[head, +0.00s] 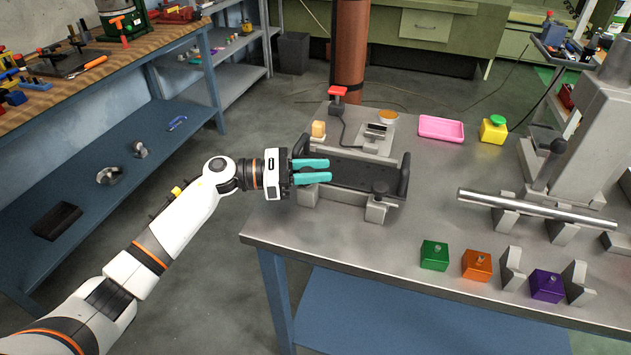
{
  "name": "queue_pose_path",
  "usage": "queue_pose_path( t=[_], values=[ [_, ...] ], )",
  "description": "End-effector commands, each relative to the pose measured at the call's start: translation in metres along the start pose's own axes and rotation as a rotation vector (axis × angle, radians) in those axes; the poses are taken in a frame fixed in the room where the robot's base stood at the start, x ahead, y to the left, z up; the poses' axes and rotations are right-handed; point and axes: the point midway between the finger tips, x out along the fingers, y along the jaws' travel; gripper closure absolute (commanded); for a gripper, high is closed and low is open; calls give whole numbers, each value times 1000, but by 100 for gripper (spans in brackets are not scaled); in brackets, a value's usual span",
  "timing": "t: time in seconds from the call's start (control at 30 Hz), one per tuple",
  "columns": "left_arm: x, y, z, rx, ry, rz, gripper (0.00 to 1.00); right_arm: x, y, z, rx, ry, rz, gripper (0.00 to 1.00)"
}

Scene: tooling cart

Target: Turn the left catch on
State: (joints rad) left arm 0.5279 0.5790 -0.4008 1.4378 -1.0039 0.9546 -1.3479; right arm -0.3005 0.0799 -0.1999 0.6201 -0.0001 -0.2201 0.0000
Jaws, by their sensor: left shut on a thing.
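My left gripper (312,171) reaches in from the left with its teal fingers over the left end of a dark tray-like fixture (350,174) on the cart. Its fingers are close together around the left catch, which they and the gripper body mostly hide. I cannot see which way that catch is turned. A grey block (307,195) shows just under the fingers. My right gripper is not in view.
A metal rod (535,210) lies on supports at right. Green (434,255), orange (476,265) and purple (546,285) blocks sit near the front edge.

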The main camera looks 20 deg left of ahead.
Motion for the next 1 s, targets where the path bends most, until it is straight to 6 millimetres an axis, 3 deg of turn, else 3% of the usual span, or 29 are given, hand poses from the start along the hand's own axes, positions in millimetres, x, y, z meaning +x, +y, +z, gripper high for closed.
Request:
queue_pose_path(
  t=[0.5,0.53,0.57,0.87,1.0],
  values=[
    [0,1,1,-3,-1,21,92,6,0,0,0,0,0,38],
    [0,1,1,-3,-1,21,66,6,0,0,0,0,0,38],
    [0,1,1,-3,-1,21,61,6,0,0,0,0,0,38],
    [-1,0,1,-2,-1,19,61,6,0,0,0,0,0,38],
    [-14,0,3,-2,-3,18,61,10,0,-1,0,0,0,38]
  ],
)
